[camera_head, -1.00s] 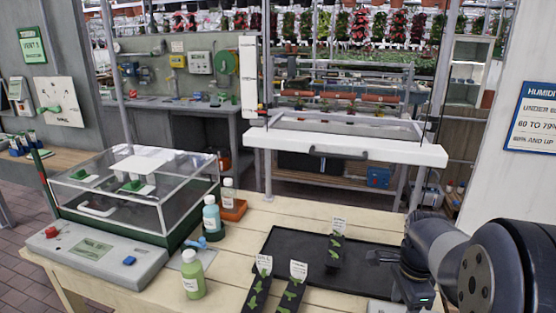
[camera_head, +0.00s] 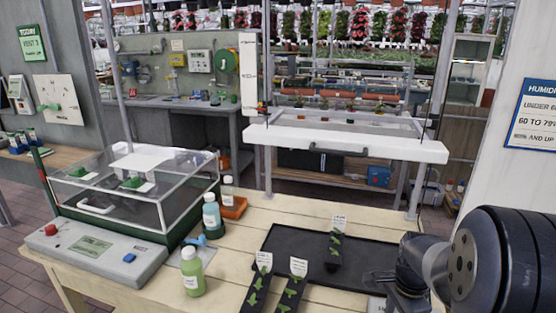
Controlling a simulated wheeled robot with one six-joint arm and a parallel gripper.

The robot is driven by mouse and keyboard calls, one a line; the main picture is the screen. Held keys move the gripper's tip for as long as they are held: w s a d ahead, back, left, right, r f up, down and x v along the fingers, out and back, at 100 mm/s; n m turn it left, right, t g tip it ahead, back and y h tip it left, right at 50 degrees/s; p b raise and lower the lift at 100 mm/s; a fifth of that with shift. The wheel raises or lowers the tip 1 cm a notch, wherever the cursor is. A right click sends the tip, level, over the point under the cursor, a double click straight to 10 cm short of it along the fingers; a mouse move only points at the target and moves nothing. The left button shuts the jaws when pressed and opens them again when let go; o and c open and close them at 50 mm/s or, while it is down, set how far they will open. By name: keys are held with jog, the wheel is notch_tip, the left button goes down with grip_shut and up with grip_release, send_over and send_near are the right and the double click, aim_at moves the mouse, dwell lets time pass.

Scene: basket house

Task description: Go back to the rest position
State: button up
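My gripper (camera_head: 382,283) is at the lower right, above the right end of the black tray (camera_head: 282,240). Its fingers are small and partly hidden by my wrist, so I cannot tell whether they are open or shut. A dark plant strip (camera_head: 334,252) with green leaves and a white label lies on the tray to the left of my gripper, apart from it. Two more labelled strips, one at the left (camera_head: 257,290) and one beside it (camera_head: 291,292), lie at the tray's front edge.
A clear-lidded case (camera_head: 160,215) on a grey control base stands at the left of the wooden table (camera_head: 240,285). A white-framed bench (camera_head: 350,146) stands behind.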

jog(key=n+b, duration=0.1)
jog(key=n, duration=0.4)
jog(key=shift+f+n, duration=0.1)
jog(key=shift+n, duration=0.2)
jog(key=n+b, duration=0.1)
jog(key=n, duration=0.4)
jog(key=shift+n+b, duration=0.3)
jog(key=shift+b, duration=0.05)
jog(key=n+b, duration=0.2)
jog(key=n, duration=0.3)
jog(key=n+b, duration=0.2)
jog(key=n, duration=0.2)
jog(key=shift+n, duration=0.6)
jog(key=shift+a, duration=0.1)
